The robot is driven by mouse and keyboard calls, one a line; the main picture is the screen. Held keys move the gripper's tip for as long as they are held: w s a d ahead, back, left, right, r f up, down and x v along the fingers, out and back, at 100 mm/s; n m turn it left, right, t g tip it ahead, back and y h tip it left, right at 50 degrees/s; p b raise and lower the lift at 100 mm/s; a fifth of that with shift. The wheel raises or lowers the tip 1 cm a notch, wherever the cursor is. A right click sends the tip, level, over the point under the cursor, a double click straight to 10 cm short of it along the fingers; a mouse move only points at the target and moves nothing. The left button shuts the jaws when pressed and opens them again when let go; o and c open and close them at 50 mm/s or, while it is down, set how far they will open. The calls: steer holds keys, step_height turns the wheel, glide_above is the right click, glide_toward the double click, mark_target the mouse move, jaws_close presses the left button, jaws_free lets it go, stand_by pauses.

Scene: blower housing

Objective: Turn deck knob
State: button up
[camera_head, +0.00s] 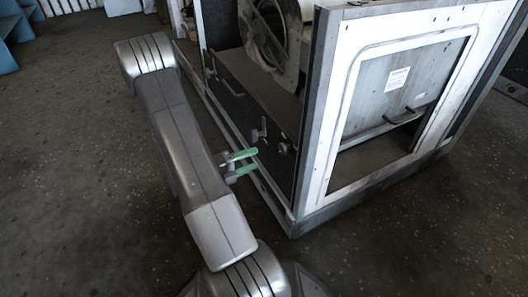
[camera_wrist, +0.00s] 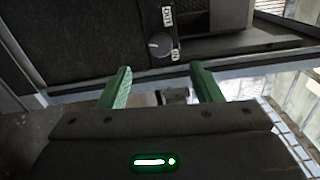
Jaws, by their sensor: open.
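A round dark-grey knob (camera_wrist: 158,43) with a pale mark on it sits on a dark panel in the wrist view, beside two small white labels. In the head view, small dark fittings (camera_head: 285,147) show on the dark side panel of the housing; I cannot tell which is the knob. My gripper (camera_head: 255,160) has green fingers, spread apart with nothing between them. It is to the left of the panel in the head view, apart from it. In the wrist view the gripper (camera_wrist: 160,68) is below the knob, which lies roughly in line with the finger gap.
The white-framed housing (camera_head: 325,110) has an open front with a grey hatch (camera_head: 385,95) and a dark handle. A round blower part (camera_head: 268,35) stands inside. A low ledge (camera_head: 240,145) runs along the housing's base. Speckled floor (camera_head: 75,150) is clear at left.

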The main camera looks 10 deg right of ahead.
mark_target(280, 149)
steer(key=shift+p+v, duration=0.3)
steer(key=shift+v, duration=1.7)
steer(key=shift+d, duration=0.1)
steer(key=b+x, duration=0.3)
steer(key=x, duration=1)
steer(key=shift+w+d, duration=0.15)
steer(key=shift+d, duration=0.15)
steer(key=shift+a, duration=0.1)
